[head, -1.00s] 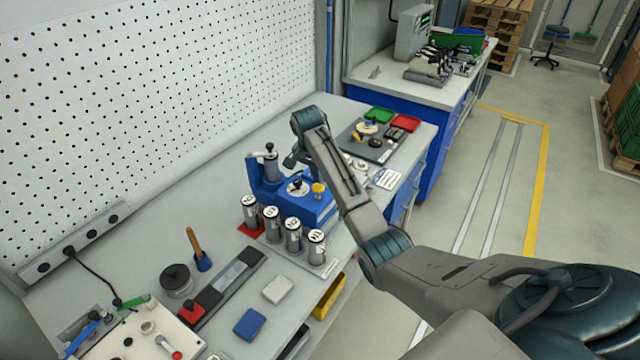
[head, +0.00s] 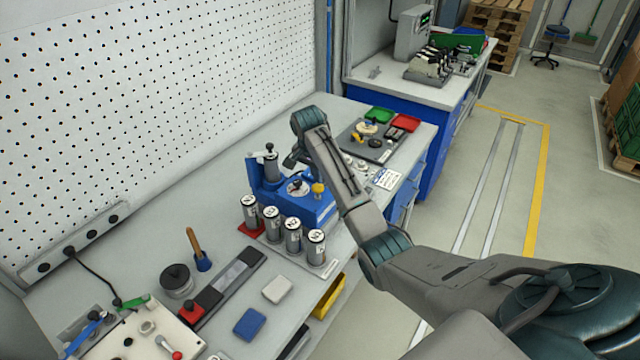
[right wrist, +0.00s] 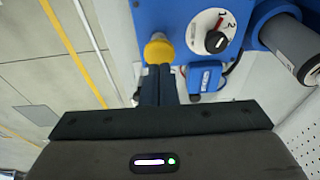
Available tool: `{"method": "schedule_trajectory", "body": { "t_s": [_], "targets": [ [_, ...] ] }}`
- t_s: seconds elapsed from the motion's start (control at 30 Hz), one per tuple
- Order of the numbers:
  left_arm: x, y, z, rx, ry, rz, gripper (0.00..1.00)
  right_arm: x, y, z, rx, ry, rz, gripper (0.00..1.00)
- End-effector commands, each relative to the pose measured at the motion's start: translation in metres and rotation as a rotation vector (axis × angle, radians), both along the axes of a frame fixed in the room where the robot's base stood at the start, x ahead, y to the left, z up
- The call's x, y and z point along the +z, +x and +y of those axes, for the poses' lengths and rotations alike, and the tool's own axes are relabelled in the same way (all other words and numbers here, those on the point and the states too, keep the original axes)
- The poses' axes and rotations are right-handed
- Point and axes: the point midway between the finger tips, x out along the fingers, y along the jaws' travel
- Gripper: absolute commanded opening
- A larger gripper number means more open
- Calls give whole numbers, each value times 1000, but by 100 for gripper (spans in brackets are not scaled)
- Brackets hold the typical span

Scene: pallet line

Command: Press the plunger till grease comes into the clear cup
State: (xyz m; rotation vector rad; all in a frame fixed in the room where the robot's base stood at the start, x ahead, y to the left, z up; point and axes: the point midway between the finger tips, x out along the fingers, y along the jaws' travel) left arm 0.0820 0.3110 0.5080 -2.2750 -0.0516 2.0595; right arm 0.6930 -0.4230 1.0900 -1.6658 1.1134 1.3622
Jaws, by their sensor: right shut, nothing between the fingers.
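A blue dispenser (head: 310,208) stands on the bench, with a dial (head: 297,187) and a yellow knob (head: 319,188) that looks like the plunger. A grey cylinder (head: 270,168) with a dark top knob rises at its back left. In the right wrist view, the yellow knob (right wrist: 158,48) is just past the tips of my right gripper (right wrist: 165,70), whose fingers are together and empty. I cannot tell whether they touch it. The dial (right wrist: 215,35) and cylinder (right wrist: 287,42) are to its right. I cannot make out a clear cup or any grease. My left gripper is out of view.
Several silver canisters (head: 293,235) stand in a row in front of the dispenser. A dark tray (head: 372,142) with parts lies behind it. A dark jar (head: 176,280), a brush (head: 196,250) and blue and white blocks lie nearer. A pegboard wall (head: 150,90) borders the bench.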

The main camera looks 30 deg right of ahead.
Motion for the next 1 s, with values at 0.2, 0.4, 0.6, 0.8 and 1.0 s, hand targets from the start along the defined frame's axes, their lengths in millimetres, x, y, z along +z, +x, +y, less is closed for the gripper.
{"method": "schedule_trajectory", "body": {
  "t_s": [0.2, 0.4, 0.6, 0.8, 1.0],
  "targets": [
    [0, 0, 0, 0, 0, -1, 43, 0, 0, 0, 0, 0, 0, 0],
    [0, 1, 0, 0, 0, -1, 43, 0, 0, 0, 0, 0, 0, 0],
    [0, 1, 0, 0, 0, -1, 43, -2, 0, 0, 0, 0, 0, 0],
    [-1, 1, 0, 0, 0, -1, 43, -8, 0, 0, 0, 1, 1, 0],
    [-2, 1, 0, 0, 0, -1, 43, -15, 0, 0, 0, 0, 0, 0]
  ]
}}
